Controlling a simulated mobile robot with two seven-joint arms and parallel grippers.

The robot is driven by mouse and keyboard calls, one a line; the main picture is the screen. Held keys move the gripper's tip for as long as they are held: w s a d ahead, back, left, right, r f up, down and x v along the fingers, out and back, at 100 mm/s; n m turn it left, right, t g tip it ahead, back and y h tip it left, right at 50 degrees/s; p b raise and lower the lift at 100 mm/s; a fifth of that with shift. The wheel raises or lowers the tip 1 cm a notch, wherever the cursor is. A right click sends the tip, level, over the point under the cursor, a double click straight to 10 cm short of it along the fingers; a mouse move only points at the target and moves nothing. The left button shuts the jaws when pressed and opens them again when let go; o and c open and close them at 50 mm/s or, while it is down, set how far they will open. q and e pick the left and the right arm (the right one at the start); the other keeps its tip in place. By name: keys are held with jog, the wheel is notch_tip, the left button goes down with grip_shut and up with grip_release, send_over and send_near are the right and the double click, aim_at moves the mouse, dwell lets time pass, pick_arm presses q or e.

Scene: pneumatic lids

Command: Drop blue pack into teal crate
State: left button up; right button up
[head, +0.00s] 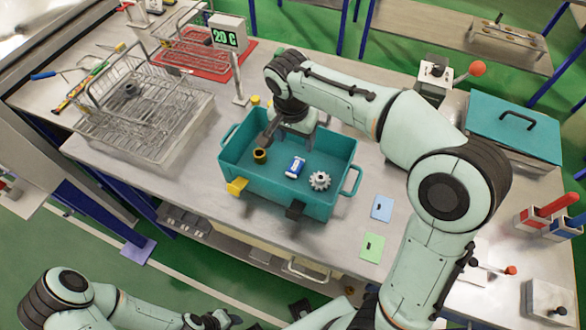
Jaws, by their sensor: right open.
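The teal crate (318,205) stands open on the near part of the bench. The blue pack (296,166), blue with a white band, lies inside it on the floor, between a dark and yellow ring-shaped part (260,156) and a pale gear (319,180). My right gripper (281,138) is open over the far side of the crate, apart from the pack and empty as far as I can see. My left gripper (222,319) is low at the bottom edge, away from the crate; its fingers are too small to judge.
A wire rack (135,105) stands left of the crate, with a red mat (190,58) and a "20 C" display (227,36) behind. A teal lid (515,125) with a black handle is at right. Blue and green cards (371,248) lie right of the crate.

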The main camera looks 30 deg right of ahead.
pick_arm(q)
jog(key=w+r+p, duration=0.1)
jog(key=w+r, duration=0.1)
jog(key=shift+r+p, duration=0.35)
jog(key=shift+p, duration=0.05)
pick_arm(e)
notch_tip(320, 180, up, 12)
jog(key=s+a, duration=0.1)
jog(key=shift+a, duration=0.25)
